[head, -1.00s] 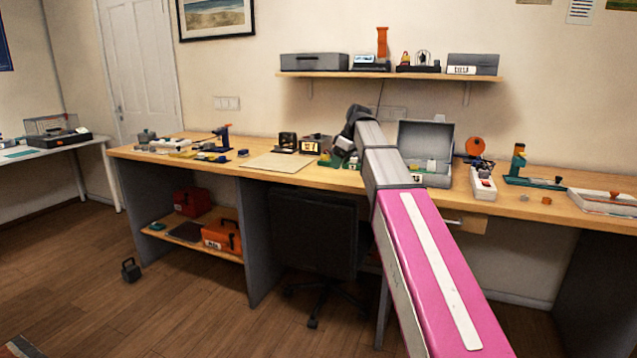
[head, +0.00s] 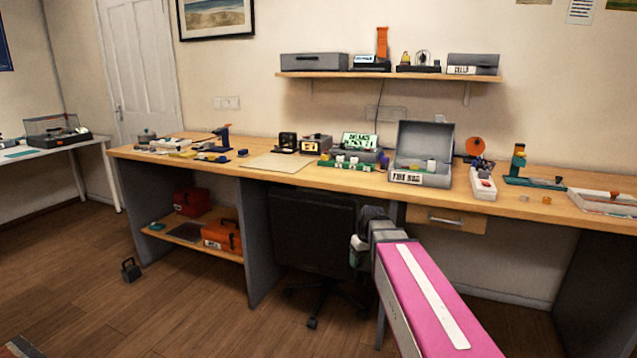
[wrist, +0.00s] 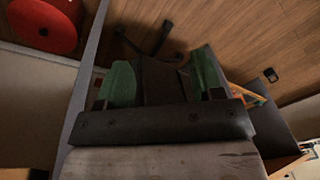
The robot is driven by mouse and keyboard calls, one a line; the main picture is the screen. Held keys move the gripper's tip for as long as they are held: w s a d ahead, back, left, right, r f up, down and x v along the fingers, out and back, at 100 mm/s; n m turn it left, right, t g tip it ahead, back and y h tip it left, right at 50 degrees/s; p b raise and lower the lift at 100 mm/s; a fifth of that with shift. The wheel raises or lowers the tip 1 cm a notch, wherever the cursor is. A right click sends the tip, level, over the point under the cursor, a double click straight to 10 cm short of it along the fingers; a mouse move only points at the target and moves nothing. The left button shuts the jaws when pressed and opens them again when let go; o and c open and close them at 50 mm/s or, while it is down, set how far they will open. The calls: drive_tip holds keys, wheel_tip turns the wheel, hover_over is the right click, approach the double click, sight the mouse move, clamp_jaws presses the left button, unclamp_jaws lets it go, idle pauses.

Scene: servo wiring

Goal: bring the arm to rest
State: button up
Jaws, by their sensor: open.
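My arm shows in the head view with its pink link reaching up from the bottom right. My gripper (head: 357,250) is at its far end, low in front of the bench and near the black chair. In the wrist view my gripper (wrist: 163,82) has its two green fingers spread wide apart, with nothing between them. The wrist view looks down past the fingers to the wooden floor and the chair's legs. In the head view the fingers are small and partly hidden by the wrist.
The long wooden bench (head: 340,178) carries a grey open case (head: 422,150), a green block strip (head: 347,165) and several tools. A black chair (head: 312,230) stands under it, close to my gripper. A drawer (head: 446,220) is at the right.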

drive_tip(key=s+d+f+m+h, duration=0.1)
drive_tip(key=s+d+f+m, duration=0.2)
drive_tip(key=s+f, duration=0.8)
drive_tip(key=shift+s+d+f+m+g, duration=0.2)
drive_tip(key=shift+s+d+m+g, duration=0.3)
drive_tip(key=shift+s, duration=0.7)
